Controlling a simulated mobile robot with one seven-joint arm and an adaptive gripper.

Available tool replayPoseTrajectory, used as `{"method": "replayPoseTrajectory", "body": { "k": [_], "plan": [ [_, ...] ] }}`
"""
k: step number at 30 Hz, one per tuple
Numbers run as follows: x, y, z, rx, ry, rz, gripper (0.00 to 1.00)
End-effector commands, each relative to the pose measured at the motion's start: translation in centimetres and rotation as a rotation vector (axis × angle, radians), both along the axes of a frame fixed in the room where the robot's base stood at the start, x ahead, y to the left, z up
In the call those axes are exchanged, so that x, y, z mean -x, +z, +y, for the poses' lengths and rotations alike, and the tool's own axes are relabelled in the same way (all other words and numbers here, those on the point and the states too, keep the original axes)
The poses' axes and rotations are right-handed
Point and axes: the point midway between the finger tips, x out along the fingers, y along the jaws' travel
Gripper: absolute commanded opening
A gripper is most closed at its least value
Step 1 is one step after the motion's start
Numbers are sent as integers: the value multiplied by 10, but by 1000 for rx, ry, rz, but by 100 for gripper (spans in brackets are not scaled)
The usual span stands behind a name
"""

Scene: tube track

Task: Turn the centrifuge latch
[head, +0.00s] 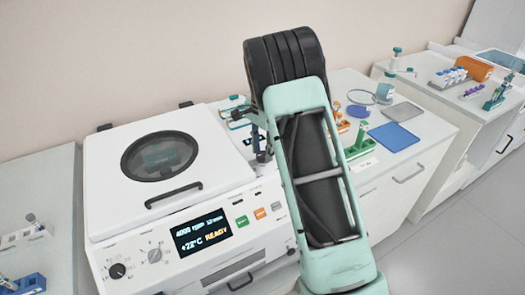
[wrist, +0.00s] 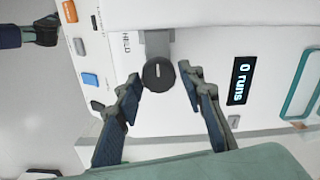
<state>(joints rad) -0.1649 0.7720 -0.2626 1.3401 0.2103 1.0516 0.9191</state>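The white centrifuge (head: 110,215) stands at the left in the head view, its lid (head: 113,180) down and its display reading READY. In the wrist view a round black latch knob (wrist: 158,74) sits on a white face below a grey bracket (wrist: 158,43), beside the printed word HELD. A short light mark shows on the knob. My gripper (wrist: 161,80) is open, with one dark finger on each side of the knob. The left fingertip is very close to it; I cannot tell whether it touches. My arm hides most of the gripper in the head view.
A small display (wrist: 239,81) reading "0 runs" is right of the knob. A blue button (wrist: 90,78) and an orange one (wrist: 69,11) are left. In the head view, a blue mat (head: 394,138) and a green rack (head: 358,148) lie on the counter right of my arm.

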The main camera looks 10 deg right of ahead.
Motion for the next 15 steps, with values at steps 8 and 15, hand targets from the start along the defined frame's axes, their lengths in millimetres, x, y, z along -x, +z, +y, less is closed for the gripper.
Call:
{"method": "replayPoseTrajectory", "body": {
  "k": [8,15],
  "plan": [
    [1,-1,0,0,1,4,48],
    [0,12,0,0,2,1,48]
  ]
}}
